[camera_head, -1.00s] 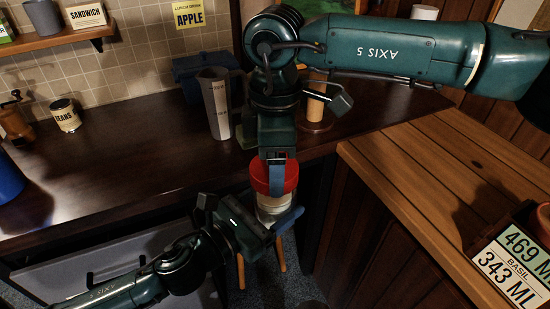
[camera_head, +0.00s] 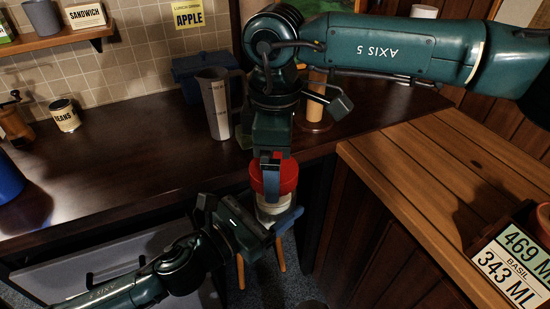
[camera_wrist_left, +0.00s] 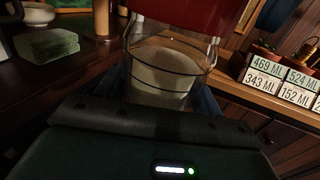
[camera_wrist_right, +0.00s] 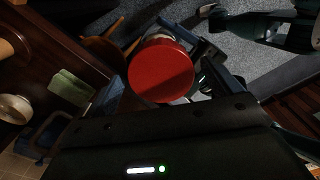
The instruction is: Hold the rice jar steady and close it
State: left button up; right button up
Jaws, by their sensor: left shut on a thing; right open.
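The rice jar is clear glass with pale rice inside; it shows below the lid in the head view (camera_head: 270,214) and fills the middle of the left wrist view (camera_wrist_left: 165,70). Its red lid (camera_head: 288,178) sits on the jar's mouth; how tightly cannot be told. The lid shows from above in the right wrist view (camera_wrist_right: 160,72). My left gripper (camera_head: 275,226) is shut around the jar's glass body and holds it upright in front of the counter. My right gripper (camera_head: 272,182) points down at the lid, open, with its fingers at either side of it.
The dark counter (camera_head: 120,160) behind carries a grey tall cup (camera_head: 216,104), a blue box (camera_head: 200,75) and a beans can (camera_head: 65,115). A wooden counter (camera_head: 450,170) with number cards (camera_head: 515,265) stands at right. A stool (camera_head: 279,255) is below the jar.

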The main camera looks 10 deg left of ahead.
jog(key=shift+r, duration=2.2)
jog(key=shift+c, duration=0.3)
